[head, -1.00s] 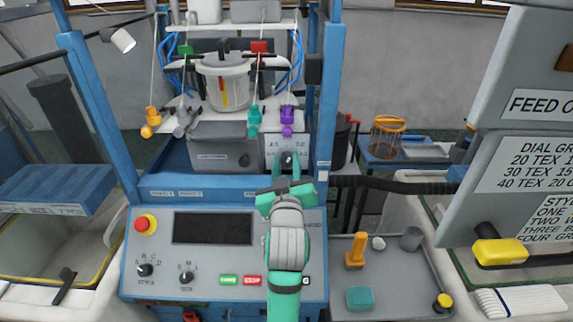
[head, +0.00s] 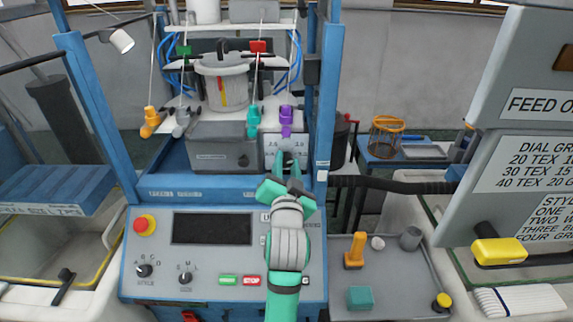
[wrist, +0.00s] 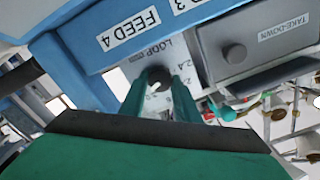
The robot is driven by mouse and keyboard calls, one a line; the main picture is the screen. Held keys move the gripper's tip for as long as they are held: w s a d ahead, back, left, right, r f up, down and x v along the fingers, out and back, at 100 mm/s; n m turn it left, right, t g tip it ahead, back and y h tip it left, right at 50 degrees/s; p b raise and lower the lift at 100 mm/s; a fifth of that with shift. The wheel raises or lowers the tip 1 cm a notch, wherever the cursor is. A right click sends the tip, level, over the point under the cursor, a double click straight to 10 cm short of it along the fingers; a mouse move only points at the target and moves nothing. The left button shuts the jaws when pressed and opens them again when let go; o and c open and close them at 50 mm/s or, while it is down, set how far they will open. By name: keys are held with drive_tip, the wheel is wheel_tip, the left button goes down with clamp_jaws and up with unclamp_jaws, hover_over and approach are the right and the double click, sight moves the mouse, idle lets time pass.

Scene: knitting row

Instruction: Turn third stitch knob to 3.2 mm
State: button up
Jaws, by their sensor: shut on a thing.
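A dark round knob (wrist: 157,79) sits on a light dial plate (wrist: 136,98) marked LOOP in the wrist view, with a 2.4 mark beside it. My green gripper (wrist: 160,88) is shut on this knob, one finger on each side. In the head view my gripper (head: 288,168) reaches the dial plate (head: 272,147) at the right end of the machine's recess; the knob (head: 288,157) shows only in part between the fingers. The knob's pointer and most scale numbers are hidden or too small to read.
A grey TAKE-DOWN box (head: 218,146) stands directly left of the dial plate. A blue post (head: 327,105) rises close on the right. Purple (head: 286,120) and teal (head: 253,121) yarn guides hang just above. The control panel (head: 200,265) lies below my arm.

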drive_tip(key=shift+m, duration=0.6)
drive_tip(key=shift+f, duration=0.1)
drive_tip(key=o, duration=1)
drive_tip(key=shift+o, duration=0.2)
drive_tip(key=s, duration=1)
drive_tip(key=shift+s, duration=0.4)
